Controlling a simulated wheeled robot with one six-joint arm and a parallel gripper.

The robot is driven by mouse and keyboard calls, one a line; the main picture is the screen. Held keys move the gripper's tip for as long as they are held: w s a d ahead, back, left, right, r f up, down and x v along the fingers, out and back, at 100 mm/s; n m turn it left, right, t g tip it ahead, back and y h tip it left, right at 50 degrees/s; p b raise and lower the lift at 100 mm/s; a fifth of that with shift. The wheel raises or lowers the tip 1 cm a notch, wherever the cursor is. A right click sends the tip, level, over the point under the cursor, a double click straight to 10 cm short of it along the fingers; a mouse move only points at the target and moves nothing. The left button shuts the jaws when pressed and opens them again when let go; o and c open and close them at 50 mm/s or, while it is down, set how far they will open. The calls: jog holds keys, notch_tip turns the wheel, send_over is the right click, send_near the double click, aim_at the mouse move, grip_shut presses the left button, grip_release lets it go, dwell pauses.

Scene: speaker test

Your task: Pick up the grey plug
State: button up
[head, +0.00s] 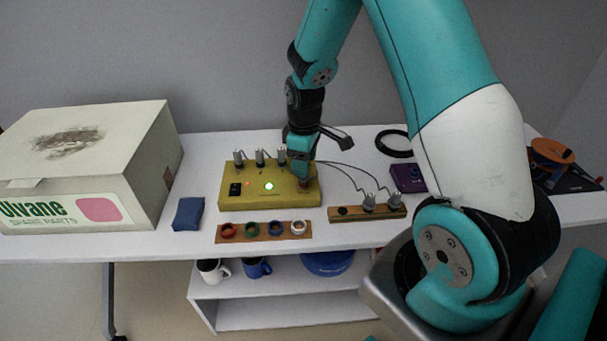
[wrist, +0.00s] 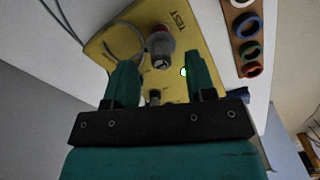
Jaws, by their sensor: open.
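Several grey plugs stand upright at the back of a yellow test box (head: 290,200), one of them a grey plug (head: 260,158) in the row's middle. My gripper (head: 304,180) is over the right part of the box, pointing down. In the wrist view my gripper (wrist: 162,68) is open. A grey plug (wrist: 161,48) shows between and just beyond the fingertips, and a smaller grey piece (wrist: 153,97) lies nearer the palm. I see nothing held. The arm partly hides the box's right end.
A wooden strip with coloured rings (head: 263,232) lies in front of the box. A blue pouch (head: 188,213) and a large carton (head: 85,160) are to the left. A purple box (head: 408,178) and a black ring (head: 394,143) are to the right. Cables run from the plugs.

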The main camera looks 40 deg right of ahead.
notch_tip(320, 180, down, 5)
jog(key=shift+w+a+r, duration=0.1)
jog(key=c, duration=0.8)
jog(key=shift+r, duration=0.1)
jog(key=shift+c, duration=0.2)
notch_tip(320, 180, up, 20)
jog(key=shift+p, duration=0.35)
notch_tip(320, 180, up, 4)
jog(key=p, duration=0.3)
jog(key=shift+p, duration=0.35)
